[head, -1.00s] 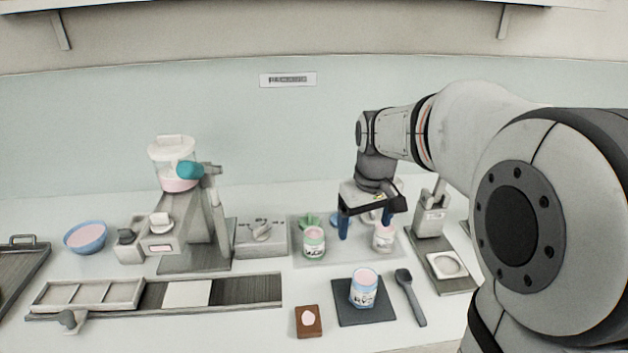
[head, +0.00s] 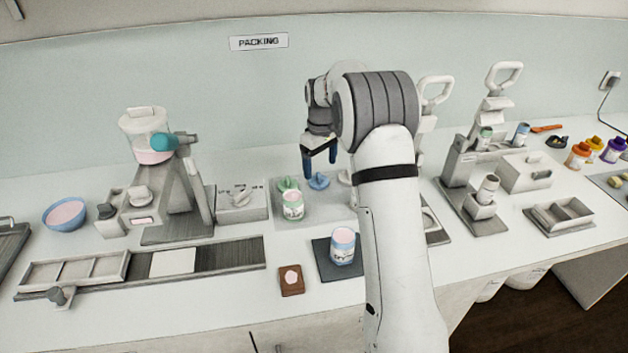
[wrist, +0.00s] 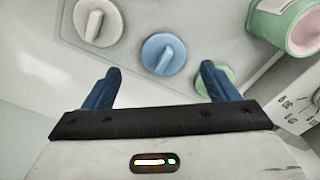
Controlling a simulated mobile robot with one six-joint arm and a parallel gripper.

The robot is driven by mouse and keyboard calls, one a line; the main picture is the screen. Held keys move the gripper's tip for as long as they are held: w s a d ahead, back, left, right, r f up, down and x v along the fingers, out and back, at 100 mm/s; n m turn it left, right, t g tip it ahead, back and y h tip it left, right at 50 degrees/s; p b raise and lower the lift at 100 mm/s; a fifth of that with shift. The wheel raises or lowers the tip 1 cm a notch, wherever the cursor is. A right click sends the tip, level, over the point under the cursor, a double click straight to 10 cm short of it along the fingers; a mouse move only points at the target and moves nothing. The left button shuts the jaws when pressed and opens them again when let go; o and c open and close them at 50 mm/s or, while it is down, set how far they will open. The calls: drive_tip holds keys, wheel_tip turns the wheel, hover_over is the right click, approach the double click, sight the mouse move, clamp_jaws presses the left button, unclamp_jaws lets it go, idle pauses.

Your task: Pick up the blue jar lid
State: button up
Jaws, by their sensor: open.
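The blue jar lid (head: 319,181) is a round disc with an upright grip, lying on a pale grey tray (head: 263,211). It also shows in the wrist view (wrist: 163,54), just beyond the gap between my fingertips. My gripper (head: 320,162) is open, with two dark blue fingers pointing down above the lid. In the wrist view my gripper (wrist: 160,72) has nothing between its fingers. The green lid (head: 288,184) lies left of the blue one in the head view. In the wrist view it is partly hidden by the right finger, and a white lid (wrist: 98,22) lies upper left.
A green-banded jar (head: 292,205) of pink cream stands close in front of the lids. A blue jar (head: 343,246) stands on a dark mat. A mill (head: 170,180) is at left. My arm hides part of the tray's right side. Packing machines (head: 478,150) stand at right.

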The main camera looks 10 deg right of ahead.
sight(320, 176)
drive_tip(key=f, duration=0.4)
drive_tip(key=shift+s+a+f+p, duration=0.1)
drive_tip(key=shift+s+f+p, duration=0.1)
drive_tip(key=shift+f+p, duration=0.1)
drive_tip(key=shift+r, duration=0.1)
drive_tip(key=c, duration=1)
